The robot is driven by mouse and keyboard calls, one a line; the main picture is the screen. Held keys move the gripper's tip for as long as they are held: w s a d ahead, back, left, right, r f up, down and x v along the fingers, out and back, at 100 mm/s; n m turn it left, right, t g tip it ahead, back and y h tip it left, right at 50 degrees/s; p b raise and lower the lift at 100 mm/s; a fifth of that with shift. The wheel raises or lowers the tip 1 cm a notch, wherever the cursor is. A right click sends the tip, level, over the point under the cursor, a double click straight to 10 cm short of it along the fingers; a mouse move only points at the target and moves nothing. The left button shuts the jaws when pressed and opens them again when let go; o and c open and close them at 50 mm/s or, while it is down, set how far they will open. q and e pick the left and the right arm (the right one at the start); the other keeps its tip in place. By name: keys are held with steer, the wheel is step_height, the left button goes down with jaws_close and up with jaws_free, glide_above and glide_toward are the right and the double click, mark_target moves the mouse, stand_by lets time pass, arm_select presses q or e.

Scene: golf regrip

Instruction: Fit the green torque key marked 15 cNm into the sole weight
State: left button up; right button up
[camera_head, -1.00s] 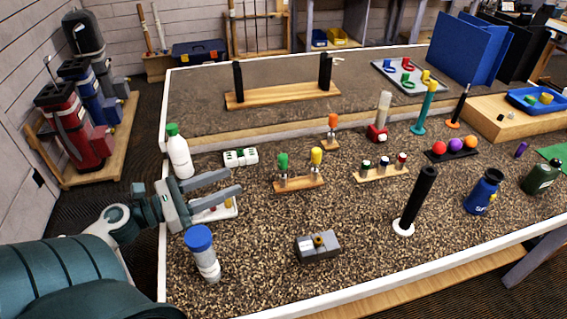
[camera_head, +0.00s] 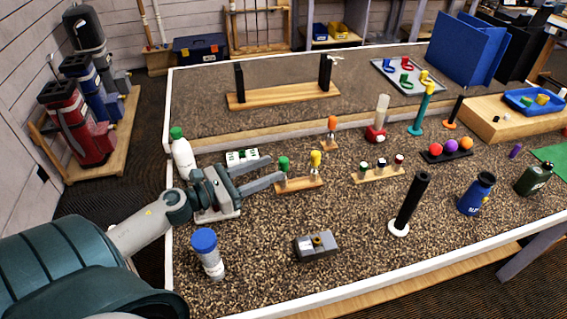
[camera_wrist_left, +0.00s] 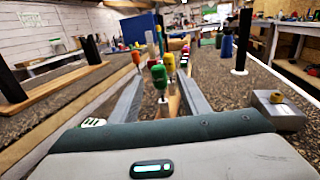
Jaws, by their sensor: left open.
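The green-handled torque key (camera_head: 284,163) stands upright in a small wooden stand (camera_head: 300,184), beside a yellow-handled key (camera_head: 316,158). Its marking is too small to read. My left gripper (camera_head: 267,169) is open and empty, its fingers pointing at the green key from the left. In the left wrist view the green handle (camera_wrist_left: 159,77) shows between the two spread fingers, with no visible grip on it. A grey block (camera_head: 327,246) with a brass-coloured round piece (camera_head: 317,241) on top lies nearer the front; I cannot make out the sole weight's socket. My right gripper is not in view.
An orange-handled key (camera_head: 332,124) stands behind the stand, and a stand with several small keys (camera_head: 378,174) is to its right. A blue-capped bottle (camera_head: 207,254) and a black upright tube (camera_head: 410,205) flank the grey block. Gravel-patterned tabletop between them is free.

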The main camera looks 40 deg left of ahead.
mark_target(284, 163)
arm_select(q)
steer(key=shift+w, duration=0.15)
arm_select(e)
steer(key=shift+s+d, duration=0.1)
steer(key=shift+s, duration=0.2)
arm_select(q)
steer(key=shift+w+d, duration=0.1)
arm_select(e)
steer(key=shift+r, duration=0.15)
arm_select(q)
steer(key=p+x, duration=0.2)
steer(key=x, duration=0.1)
steer(key=shift+w+r+p, duration=0.15)
steer(key=shift+w+p, duration=0.2)
steer(key=shift+w+d, duration=0.35)
steer(key=shift+w, duration=0.25)
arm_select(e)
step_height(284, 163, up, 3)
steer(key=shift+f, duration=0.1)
arm_select(q)
jaws_close()
